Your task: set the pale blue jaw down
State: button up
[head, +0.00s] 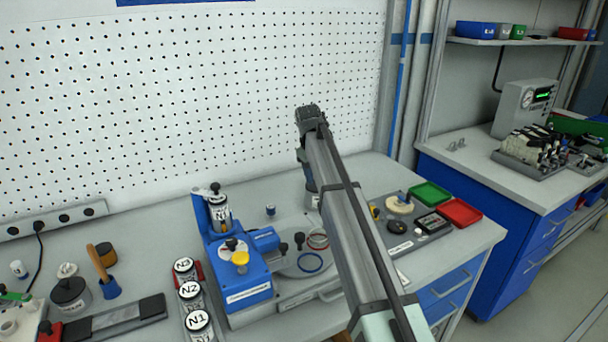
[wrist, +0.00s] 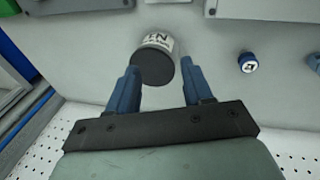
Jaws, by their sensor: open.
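I cannot pick out anything that is surely a pale blue jaw in either view. My gripper (wrist: 160,75) shows in the wrist view with its two blue fingers spread apart. A dark-topped jar (wrist: 153,66) with a white label stands on the grey bench between and just beyond the fingertips. I cannot tell whether a finger touches it. The label's letters are upside down in this view and partly hidden. In the head view my arm hides the gripper's fingers and most of the spot below them.
In the head view, a blue fixture (head: 245,284) stands left of my arm, with several labelled jars (head: 190,290) beside it. A small blue-sided piece (head: 270,210) stands behind. Right are a green tray (head: 431,193) and a red tray (head: 460,212). A pegboard (head: 250,90) rises behind.

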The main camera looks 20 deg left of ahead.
jog(key=shift+w+d, duration=0.6)
jog(key=shift+d, duration=0.25)
